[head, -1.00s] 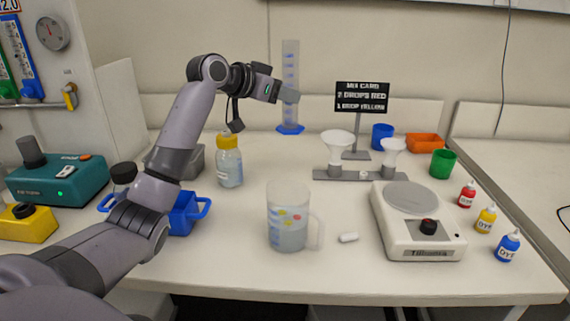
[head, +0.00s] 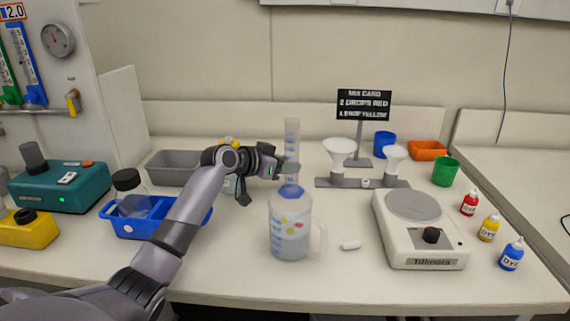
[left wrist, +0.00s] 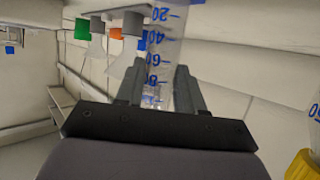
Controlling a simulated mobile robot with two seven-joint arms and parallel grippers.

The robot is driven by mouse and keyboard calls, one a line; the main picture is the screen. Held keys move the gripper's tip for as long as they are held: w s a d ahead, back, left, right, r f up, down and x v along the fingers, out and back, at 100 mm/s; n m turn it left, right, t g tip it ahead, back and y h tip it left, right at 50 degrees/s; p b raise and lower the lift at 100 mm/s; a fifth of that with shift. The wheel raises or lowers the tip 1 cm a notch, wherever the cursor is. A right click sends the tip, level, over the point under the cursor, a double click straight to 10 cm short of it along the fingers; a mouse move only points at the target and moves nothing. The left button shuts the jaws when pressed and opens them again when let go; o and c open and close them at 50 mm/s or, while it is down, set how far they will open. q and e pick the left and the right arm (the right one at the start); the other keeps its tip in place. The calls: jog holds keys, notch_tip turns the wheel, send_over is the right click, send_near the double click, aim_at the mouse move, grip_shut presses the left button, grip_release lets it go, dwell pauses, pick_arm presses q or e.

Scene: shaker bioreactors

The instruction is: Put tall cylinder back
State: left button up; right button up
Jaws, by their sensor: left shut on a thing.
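The tall cylinder (head: 292,140), clear with blue marks and a blue foot (head: 291,191), stands upright behind the beaker. My left gripper (head: 283,170) is shut on its lower-middle part. In the left wrist view the cylinder (left wrist: 166,45) runs between the two fingers (left wrist: 160,92). I cannot tell whether its foot touches the table. My right gripper is not in view.
A beaker with a handle (head: 290,240) stands just in front of the cylinder. The funnel stand (head: 330,183) is to its right, and a yellow-capped bottle (head: 229,183) is partly hidden behind my arm. A scale (head: 425,240) and dye bottles (head: 489,228) stand right.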

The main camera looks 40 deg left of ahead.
pick_arm(q)
jog(key=shift+r, duration=0.1)
jog(key=o, duration=1.1)
jog(key=shift+f, duration=0.2)
jog(key=shift+o, duration=0.2)
jog(key=shift+r, duration=0.3)
jog(key=shift+s+a, duration=0.1)
jog(key=shift+s, duration=0.2)
jog(key=v, duration=1.1)
jog(key=shift+s+b, duration=0.25)
jog(key=shift+b, duration=0.2)
